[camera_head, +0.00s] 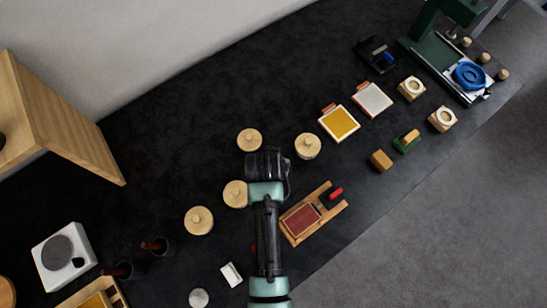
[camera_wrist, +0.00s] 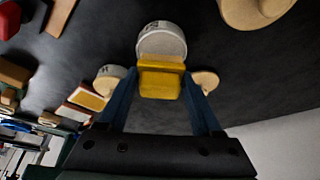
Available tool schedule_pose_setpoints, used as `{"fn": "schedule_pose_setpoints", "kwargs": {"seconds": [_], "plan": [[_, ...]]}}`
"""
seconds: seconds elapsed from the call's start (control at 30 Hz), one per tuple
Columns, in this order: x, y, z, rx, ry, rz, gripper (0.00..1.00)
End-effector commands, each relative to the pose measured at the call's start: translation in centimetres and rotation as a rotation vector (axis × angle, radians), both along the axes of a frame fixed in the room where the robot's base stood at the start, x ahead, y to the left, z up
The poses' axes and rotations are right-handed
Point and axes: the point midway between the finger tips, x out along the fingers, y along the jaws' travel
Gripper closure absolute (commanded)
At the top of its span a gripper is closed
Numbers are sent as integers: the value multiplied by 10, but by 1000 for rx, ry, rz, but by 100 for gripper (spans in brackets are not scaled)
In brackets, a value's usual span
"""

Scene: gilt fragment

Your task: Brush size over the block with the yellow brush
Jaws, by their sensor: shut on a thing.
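My gripper (camera_wrist: 160,88) is shut on the yellow brush (camera_wrist: 161,76), whose blocky yellow part sits between the two blue fingers in the wrist view. Just beyond it is a pale round pot (camera_wrist: 162,40) with a grey-white top; I cannot tell whether the brush touches it. In the head view my arm hides the brush, and my gripper (camera_head: 266,164) is among the lidded wooden pots. The block with a dark red face (camera_head: 302,220) lies in a wooden frame to the lower right of the gripper.
Lidded pots (camera_head: 307,146) (camera_head: 199,220) stand close around the gripper. A red-handled tool (camera_head: 335,193) lies on the frame's end. Yellow (camera_head: 339,123) and white (camera_head: 373,99) framed panels lie to the upper right. A green press (camera_head: 437,49) stands at the far right.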

Motion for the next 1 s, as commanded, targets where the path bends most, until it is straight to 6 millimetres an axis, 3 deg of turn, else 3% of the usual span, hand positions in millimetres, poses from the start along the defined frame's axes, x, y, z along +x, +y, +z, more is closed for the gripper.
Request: {"fn": "schedule_pose_setpoints", "kwargs": {"seconds": [0.03, 0.53, 1.0], "plan": [[1, 0, 9, 0, -2, 0, 78], [1, 0, 49, -1, -3, 0, 78], [1, 0, 49, -1, -3, 0, 78]]}}
